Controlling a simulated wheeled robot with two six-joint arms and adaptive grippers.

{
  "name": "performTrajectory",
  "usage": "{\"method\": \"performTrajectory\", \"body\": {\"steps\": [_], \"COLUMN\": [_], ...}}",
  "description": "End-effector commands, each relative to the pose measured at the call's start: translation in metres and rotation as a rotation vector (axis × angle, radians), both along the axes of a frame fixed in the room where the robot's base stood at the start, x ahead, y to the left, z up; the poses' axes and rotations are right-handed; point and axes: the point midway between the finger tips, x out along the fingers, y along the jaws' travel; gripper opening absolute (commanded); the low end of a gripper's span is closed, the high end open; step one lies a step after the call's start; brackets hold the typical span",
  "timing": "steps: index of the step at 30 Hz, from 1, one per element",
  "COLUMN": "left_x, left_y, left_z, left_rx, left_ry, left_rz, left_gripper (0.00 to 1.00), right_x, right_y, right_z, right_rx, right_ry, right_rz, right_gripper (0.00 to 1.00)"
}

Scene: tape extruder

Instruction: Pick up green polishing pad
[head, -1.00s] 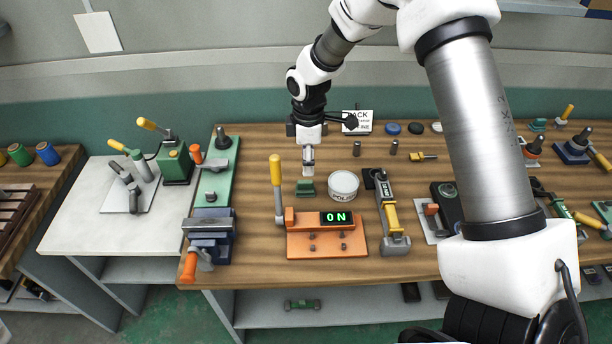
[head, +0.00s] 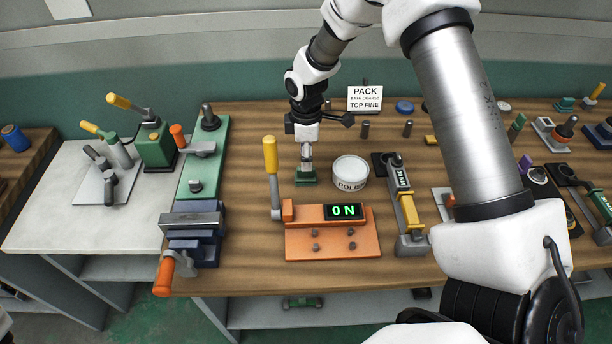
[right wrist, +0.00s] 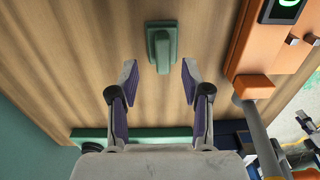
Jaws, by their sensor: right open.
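The green polishing pad (head: 306,177) lies on the wooden bench, left of the white polish tin (head: 350,173) and behind the orange plate with the ON display. In the right wrist view the pad (right wrist: 162,47) has a flat base and a raised narrow grip. My right gripper (head: 306,158) is above the pad in the head view, pointing down. In the right wrist view the right gripper (right wrist: 158,75) is open, its two fingers apart with the pad lying just beyond the tips, roughly centred between them. Nothing is between the fingers. My left gripper is not in view.
The orange plate (head: 330,240) with an upright yellow-handled lever (head: 271,160) stands close in front of the pad. A green-based vise fixture (head: 205,165) is to the left. A PACK sign (head: 365,98) stands behind. Bare wood surrounds the pad.

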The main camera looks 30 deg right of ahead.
Motion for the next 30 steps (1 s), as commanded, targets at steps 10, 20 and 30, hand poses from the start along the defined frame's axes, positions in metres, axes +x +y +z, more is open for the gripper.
{"method": "performTrajectory", "body": {"steps": [10, 20, 30], "left_x": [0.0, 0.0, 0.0], "left_y": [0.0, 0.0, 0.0], "left_z": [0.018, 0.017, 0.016], "left_rx": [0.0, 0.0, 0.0], "left_ry": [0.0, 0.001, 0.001], "left_rz": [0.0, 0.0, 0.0], "left_gripper": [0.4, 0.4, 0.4], "right_x": [-0.002, -0.002, -0.001], "right_y": [0.001, 0.001, 0.001], "right_z": [-0.047, -0.047, -0.046], "right_rx": [0.0, -0.001, -0.001], "right_ry": [0.0, -0.001, -0.001], "right_rz": [0.001, 0.001, 0.001], "right_gripper": [0.48, 0.0, 0.0]}}
